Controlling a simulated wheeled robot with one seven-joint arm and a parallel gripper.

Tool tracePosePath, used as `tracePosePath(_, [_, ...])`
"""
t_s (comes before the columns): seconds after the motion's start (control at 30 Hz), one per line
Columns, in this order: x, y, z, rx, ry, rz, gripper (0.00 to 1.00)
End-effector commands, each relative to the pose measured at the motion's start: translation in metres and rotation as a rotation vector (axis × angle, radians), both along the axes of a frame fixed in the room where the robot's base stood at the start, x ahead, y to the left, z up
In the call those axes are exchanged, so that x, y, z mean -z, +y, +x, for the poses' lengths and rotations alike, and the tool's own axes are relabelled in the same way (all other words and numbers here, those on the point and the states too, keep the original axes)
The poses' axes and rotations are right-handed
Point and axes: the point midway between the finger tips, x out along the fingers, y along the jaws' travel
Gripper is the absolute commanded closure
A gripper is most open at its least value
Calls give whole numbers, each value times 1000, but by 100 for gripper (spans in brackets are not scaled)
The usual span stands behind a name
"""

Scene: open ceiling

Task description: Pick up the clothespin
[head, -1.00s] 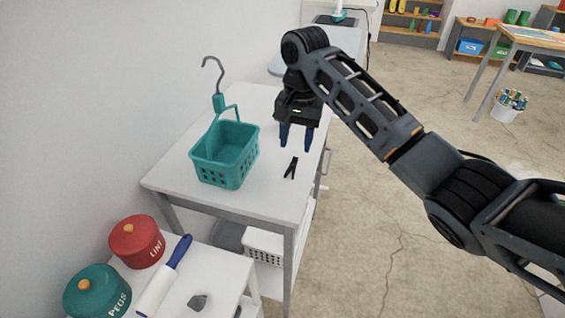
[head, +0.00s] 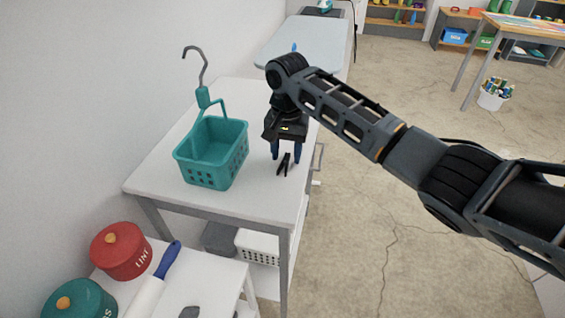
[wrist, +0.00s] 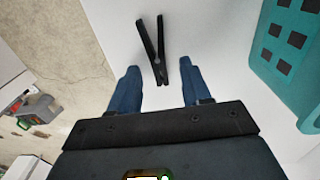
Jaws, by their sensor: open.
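The black clothespin (head: 284,164) lies on the white table, to the right of the teal basket. In the wrist view the clothespin (wrist: 157,52) shows between and partly beyond my two blue fingertips. My gripper (head: 287,153) is open and empty, pointing down just above and behind the clothespin. In the wrist view my gripper (wrist: 158,72) has a finger on either side of the clothespin's near end. I cannot tell how high the fingertips are above the table.
The teal basket (head: 213,158) with a hook handle stands left of my gripper; its side also shows in the wrist view (wrist: 285,45). The white table (head: 160,180) has its right edge close to the clothespin. A lower stand holds a red tin (head: 121,252), a green tin (head: 80,300) and a lint roller (head: 150,292).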

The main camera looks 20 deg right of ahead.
Motion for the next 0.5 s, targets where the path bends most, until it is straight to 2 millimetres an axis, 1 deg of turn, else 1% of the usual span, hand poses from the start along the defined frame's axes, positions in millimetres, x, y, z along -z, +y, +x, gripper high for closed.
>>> tracePosePath(0.2, [1,0,0,0,0,0,52])
tracePosePath(0.27, [1,0,0,0,0,0,57])
tracePosePath(0.5, [1,0,0,0,0,0,80])
